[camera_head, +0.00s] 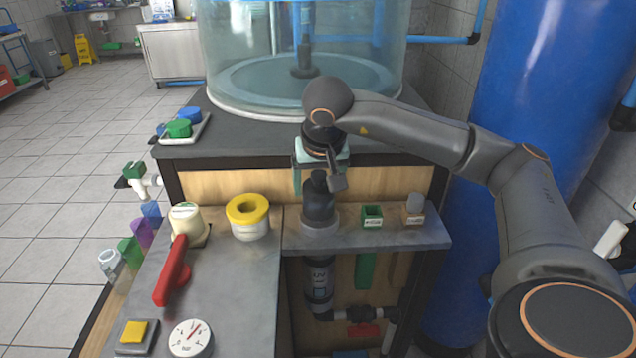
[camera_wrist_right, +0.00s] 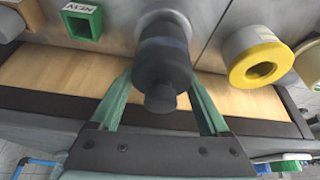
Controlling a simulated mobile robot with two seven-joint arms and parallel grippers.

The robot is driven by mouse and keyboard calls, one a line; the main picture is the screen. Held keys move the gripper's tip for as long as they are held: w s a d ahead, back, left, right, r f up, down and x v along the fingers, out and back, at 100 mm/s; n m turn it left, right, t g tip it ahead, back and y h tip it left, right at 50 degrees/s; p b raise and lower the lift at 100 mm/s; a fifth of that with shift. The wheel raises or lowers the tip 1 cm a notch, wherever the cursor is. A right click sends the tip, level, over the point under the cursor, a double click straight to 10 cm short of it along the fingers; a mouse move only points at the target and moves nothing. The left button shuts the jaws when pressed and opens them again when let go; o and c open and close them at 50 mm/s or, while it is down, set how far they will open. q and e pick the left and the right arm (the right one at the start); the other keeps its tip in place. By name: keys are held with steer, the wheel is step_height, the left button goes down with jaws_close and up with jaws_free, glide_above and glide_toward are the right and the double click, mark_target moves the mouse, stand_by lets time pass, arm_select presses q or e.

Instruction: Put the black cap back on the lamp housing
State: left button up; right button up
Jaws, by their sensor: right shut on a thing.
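The black cap (camera_head: 318,205) is upright at the middle of the bench ledge, above the grey collar of the lamp housing (camera_head: 320,230). The housing's dark labelled body (camera_head: 319,280) hangs below the ledge. My right gripper (camera_head: 319,178) comes down from above and is shut on the cap. In the right wrist view, its green fingers (camera_wrist_right: 162,88) stand on either side of the black cap (camera_wrist_right: 163,65), with the grey collar (camera_wrist_right: 165,15) beyond. I cannot tell whether the cap is fully seated. My left gripper is not in view.
A yellow-rimmed container (camera_head: 249,220), a red-handled valve (camera_head: 174,272) and a gauge (camera_head: 191,338) stand to the left. A green square holder (camera_head: 371,216) and a small brown block (camera_head: 414,210) stand close on the right. A clear tank (camera_head: 305,70) rises behind.

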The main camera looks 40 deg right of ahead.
steer(key=shift+f, duration=0.35)
stand_by(0.4)
steer(key=o, duration=1.3)
steer(key=shift+o, duration=0.2)
